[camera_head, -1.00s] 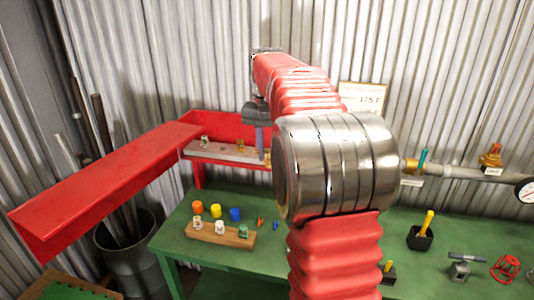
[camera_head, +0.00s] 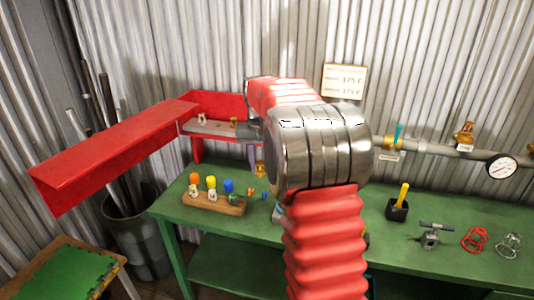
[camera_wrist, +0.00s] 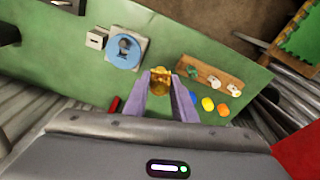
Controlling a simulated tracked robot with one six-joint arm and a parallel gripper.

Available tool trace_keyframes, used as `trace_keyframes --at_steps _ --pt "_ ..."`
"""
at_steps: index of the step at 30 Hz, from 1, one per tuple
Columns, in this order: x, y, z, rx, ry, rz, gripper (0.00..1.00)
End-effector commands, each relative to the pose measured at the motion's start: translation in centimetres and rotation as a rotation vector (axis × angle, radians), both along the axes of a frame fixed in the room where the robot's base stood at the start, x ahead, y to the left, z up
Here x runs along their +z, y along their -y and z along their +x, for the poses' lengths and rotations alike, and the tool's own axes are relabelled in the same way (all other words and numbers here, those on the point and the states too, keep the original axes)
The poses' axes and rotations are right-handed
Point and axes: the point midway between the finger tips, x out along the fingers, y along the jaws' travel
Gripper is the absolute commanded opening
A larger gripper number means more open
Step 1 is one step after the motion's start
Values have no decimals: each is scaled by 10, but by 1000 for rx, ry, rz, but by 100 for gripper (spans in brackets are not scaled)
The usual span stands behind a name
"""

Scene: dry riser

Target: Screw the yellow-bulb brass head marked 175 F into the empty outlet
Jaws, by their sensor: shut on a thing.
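My gripper (camera_wrist: 167,88) is shut on a brass head (camera_wrist: 161,76), which shows between the two purple fingertips in the wrist view. In the head view the brass head (camera_head: 260,170) hangs below the gripper, in front of the red cabinet and above the green bench. Its bulb and marking cannot be made out. A grey pipe (camera_head: 440,149) runs along the back wall at the right, with another brass head (camera_head: 464,136) standing upright on it. My arm hides the pipe's left part, and I cannot make out an empty outlet.
A red cabinet (camera_head: 120,148) with a shelf (camera_head: 208,129) stands left. The green bench (camera_head: 420,215) holds a wooden block (camera_head: 213,203), coloured caps, a black cup (camera_head: 397,210), a vice-like tool (camera_head: 430,236) and cages. A gauge (camera_head: 501,166) hangs right.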

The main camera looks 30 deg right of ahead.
Motion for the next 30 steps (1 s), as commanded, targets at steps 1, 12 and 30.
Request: trace_keyframes --at_steps 1,12,30 --pt "-11 -6 3 21 -2 1 0" --pt "-123 -76 14 232 -4 3 0" --pt "-278 -225 -56 561 -1 0 0"
